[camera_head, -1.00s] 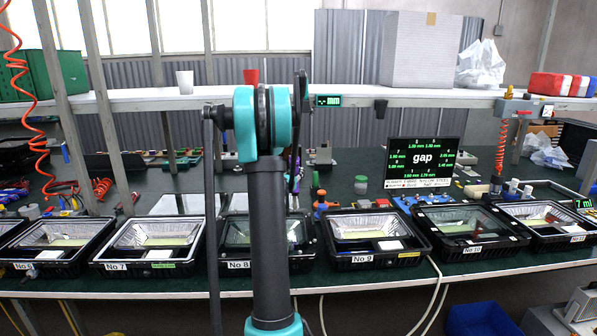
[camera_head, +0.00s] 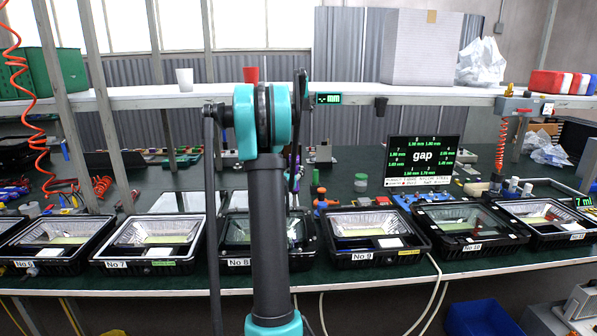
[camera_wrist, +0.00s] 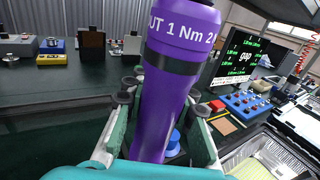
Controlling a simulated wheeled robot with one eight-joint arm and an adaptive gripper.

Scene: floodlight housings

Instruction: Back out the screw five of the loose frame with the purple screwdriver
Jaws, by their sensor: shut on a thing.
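My gripper (camera_wrist: 160,108) is shut on the purple screwdriver (camera_wrist: 172,85), with a finger on either side of its handle. The handle stands roughly upright, slightly tilted, in the wrist view; its tip is hidden. In the head view my arm hides most of the gripper. Black floodlight housings stand in a row along the bench front. No 8 (camera_head: 237,251) is partly behind my arm, No 9 (camera_head: 362,247) is right of it and No 10 (camera_head: 470,239) farther right. I cannot tell which frame is loose, and screw five cannot be made out.
A screen reading "gap" (camera_head: 422,161) with several mm values stands behind the housings. A blue block with several knobs (camera_wrist: 243,104) is to the right in the wrist view. A shelf (camera_head: 440,93) runs across above the bench. No 7 (camera_head: 150,248) lies to the left.

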